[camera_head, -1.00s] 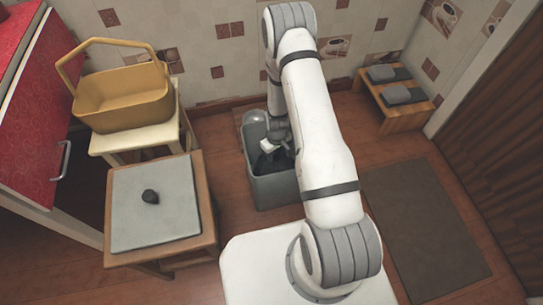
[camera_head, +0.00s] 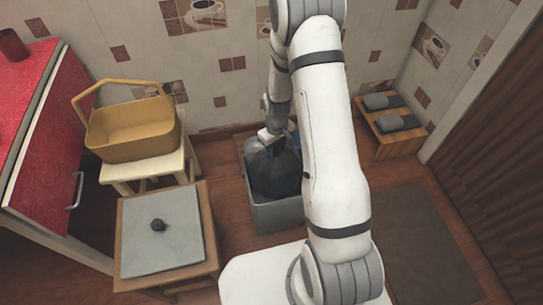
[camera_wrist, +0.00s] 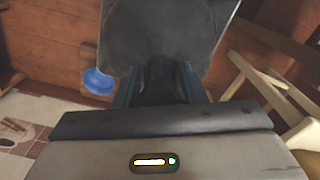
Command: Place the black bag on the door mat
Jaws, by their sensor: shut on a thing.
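The black bag (camera_head: 274,172) is a dark, rounded bundle in the head view. It hangs from my gripper (camera_head: 270,138), which is shut on its top. The bag's lower part is still inside the grey bin (camera_head: 277,217), and its upper part stands above the rim. In the wrist view my gripper (camera_wrist: 157,85) shows only dimly, and the dark shapes around it are hard to tell apart. The door mat (camera_head: 415,245) is a flat brown rectangle on the floor at the right, bare where it shows. My arm hides its left part.
A low wooden rack (camera_head: 385,140) with grey items is by the back wall. A blue round thing (camera_wrist: 97,80) lies beside the bin.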

